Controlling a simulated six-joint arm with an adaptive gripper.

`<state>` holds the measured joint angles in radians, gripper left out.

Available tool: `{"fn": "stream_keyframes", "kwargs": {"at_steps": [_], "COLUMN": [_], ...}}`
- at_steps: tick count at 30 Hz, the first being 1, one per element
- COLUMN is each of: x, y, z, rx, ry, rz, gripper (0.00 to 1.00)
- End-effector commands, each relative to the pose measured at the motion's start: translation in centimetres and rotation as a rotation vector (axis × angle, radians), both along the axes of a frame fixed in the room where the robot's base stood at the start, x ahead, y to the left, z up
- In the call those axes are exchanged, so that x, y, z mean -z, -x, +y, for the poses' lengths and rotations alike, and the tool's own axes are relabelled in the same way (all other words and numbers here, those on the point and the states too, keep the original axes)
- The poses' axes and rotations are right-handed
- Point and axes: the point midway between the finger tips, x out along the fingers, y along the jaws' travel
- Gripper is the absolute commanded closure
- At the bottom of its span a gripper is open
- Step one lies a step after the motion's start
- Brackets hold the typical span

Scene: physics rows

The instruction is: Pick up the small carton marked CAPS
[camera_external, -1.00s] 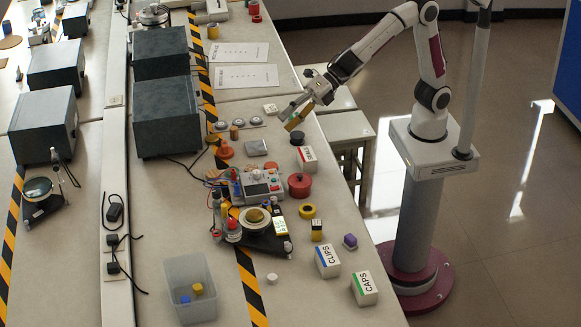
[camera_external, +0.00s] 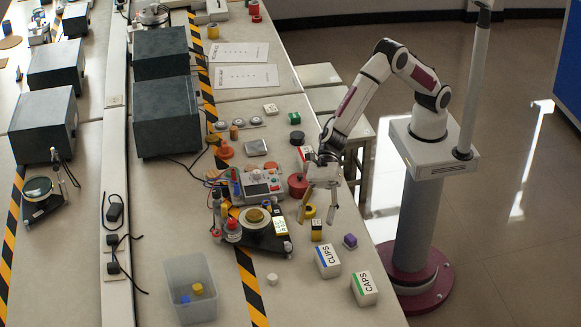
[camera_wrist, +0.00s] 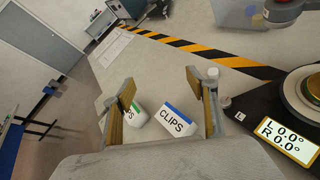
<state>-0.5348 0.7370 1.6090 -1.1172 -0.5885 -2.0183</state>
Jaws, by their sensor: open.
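The CAPS carton (camera_external: 364,289) is a small white box with a green stripe. It stands near the table's right edge at the front in the external view. In the wrist view the CAPS carton (camera_wrist: 137,116) is partly hidden behind my left finger. My gripper (camera_external: 317,213) is open and empty, pointing down above the table beyond both cartons, apart from them. In the wrist view its fingers (camera_wrist: 161,80) are spread wide. The CLIPS carton (camera_external: 327,261), white with a blue stripe, stands left of the CAPS carton. The CLIPS carton (camera_wrist: 177,121) shows between my fingers in the wrist view.
An instrument with a round dial (camera_external: 255,219) stands to the left. A clear bin (camera_external: 190,289) is at the front left. The table in front of the CLIPS carton is clear.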

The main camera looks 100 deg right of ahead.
Motion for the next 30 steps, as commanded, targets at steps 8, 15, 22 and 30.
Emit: {"fn": "stream_keyframes", "kwargs": {"at_steps": [8,15,22,30], "x": [6.6,10.8,12.1,12.1], "y": [5.5,10.0,11.6,11.6], "z": [6.3,9.3,10.1,10.1], "rx": [-0.329,-0.546,-0.617,-0.616], "ry": [0.047,0.047,0.041,0.041], "rz": [-0.166,-0.282,-0.320,-0.320], "gripper": [0.42,0.42,0.42,0.42]}}
